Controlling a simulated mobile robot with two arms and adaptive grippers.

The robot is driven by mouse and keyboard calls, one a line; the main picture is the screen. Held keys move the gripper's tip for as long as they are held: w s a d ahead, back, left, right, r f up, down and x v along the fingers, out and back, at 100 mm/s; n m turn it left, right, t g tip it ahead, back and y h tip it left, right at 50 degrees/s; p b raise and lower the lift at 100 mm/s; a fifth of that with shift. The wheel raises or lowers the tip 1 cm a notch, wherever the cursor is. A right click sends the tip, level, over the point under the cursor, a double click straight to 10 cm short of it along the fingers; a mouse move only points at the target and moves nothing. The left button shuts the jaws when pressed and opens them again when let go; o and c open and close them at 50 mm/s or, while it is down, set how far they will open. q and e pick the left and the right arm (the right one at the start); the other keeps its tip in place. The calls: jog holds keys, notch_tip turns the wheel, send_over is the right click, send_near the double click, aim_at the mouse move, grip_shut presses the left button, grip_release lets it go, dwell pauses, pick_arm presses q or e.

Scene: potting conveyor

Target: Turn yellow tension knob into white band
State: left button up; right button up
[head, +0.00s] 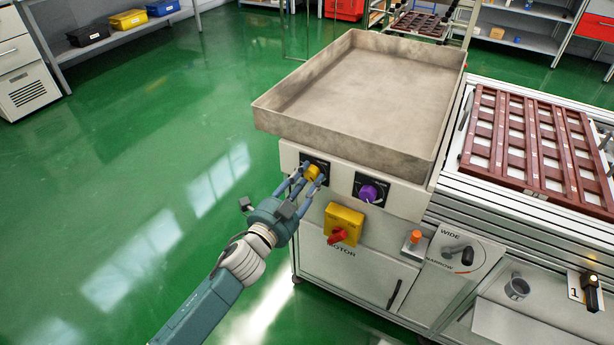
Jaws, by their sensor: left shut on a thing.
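The yellow tension knob (312,173) sits on a dark dial plate (321,164) on the front of the machine, below the left end of the tray. My left gripper (308,179) is shut on the yellow knob, with its fingers on either side of it. The white band on the dial cannot be made out, as the fingers and knob cover part of the plate. The knob's pointing direction is too small to tell. My right gripper is not in view.
A purple knob (369,193) is just right of the yellow one. A yellow motor switch box with a red handle (343,225) is below. A large empty metal tray (345,137) overhangs above. Green floor (130,190) lies open to the left.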

pick_arm(q)
jog(key=shift+m, duration=1.1)
jog(key=o, duration=1.2)
jog(key=shift+c, duration=0.2)
jog(key=shift+s+a, duration=0.1)
jog(key=shift+s, duration=0.15)
jog(key=v, duration=1.1)
jog(key=shift+s, duration=0.2)
jog(key=shift+a, duration=0.1)
